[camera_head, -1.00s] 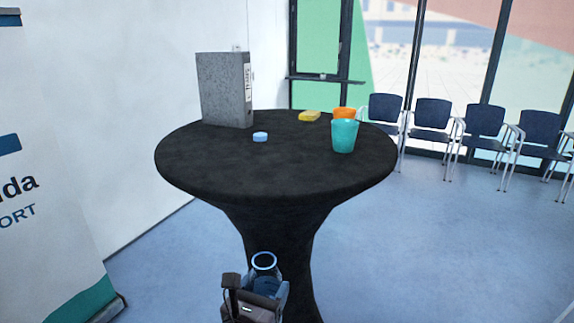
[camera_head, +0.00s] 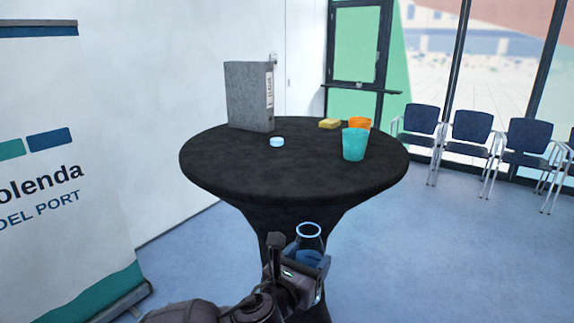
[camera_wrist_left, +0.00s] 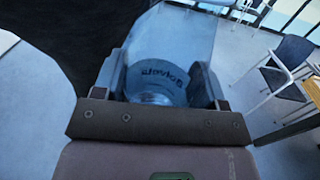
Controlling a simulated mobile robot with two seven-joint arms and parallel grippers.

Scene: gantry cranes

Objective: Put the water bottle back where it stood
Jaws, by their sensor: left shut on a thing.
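My left gripper (camera_head: 308,262) is shut on the water bottle (camera_head: 309,238), a clear blue-tinted bottle with an open round mouth. The bottle is upright or nearly so, in front of the table and lower than its top. The left wrist view shows the bottle (camera_wrist_left: 157,72) between the two fingers, with dark lettering on it. The round table (camera_head: 225,165) has a black cloth cover. My right gripper is not in view.
A banner stand (camera_head: 60,190) stands at the left. Blue chairs (camera_head: 471,126) line the window at the right. The front and middle of the tabletop are clear. The blue floor right of the table is open.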

